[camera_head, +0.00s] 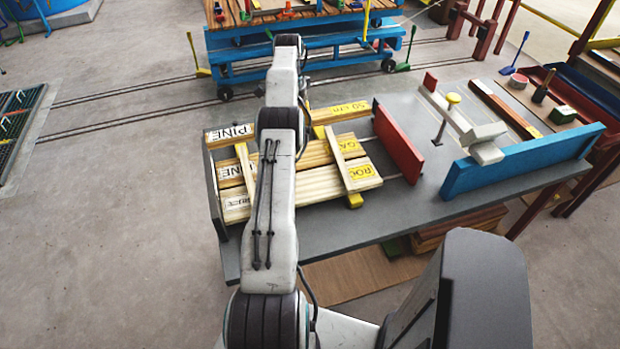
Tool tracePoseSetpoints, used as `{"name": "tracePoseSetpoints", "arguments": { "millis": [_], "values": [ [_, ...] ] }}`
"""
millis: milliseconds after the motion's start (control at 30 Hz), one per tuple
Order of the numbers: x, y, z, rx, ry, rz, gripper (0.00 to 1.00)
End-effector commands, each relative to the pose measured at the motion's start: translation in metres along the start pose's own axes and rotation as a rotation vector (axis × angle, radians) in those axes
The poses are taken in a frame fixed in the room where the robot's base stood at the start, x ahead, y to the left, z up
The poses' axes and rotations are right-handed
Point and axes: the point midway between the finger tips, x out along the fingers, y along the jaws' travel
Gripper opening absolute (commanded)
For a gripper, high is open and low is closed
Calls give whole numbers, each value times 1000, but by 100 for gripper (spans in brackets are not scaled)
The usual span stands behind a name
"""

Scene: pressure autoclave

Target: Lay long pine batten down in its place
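Several pale battens lie side by side on the left of the grey table, with labels on their ends. The farthest long pine batten (230,134) is marked PINE at its left end. Nearer battens include another marked PINE (230,171) and a front one (312,186). Two thin cross strips lie over them, one at left (245,167) and one at right (342,152). My arm runs over the stack and hides its middle. My gripper is hidden, so I cannot tell whether it holds a batten.
A red upright plate (397,146) stands right of the stack. A blue upright plate (520,162) and a grey-white clamp-like part (462,120) are farther right. The grey table (400,218) has bare room in front. A blue cart (240,62) stands behind.

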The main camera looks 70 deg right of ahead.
Motion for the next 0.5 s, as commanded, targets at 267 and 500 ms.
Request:
{"name": "tracePoseSetpoints", "arguments": {
  "millis": [267, 500],
  "values": [
    [12, 10, -6, 14, 1, -3, 25],
    [20, 24, -7, 13, 1, -3, 25]
  ]
}}
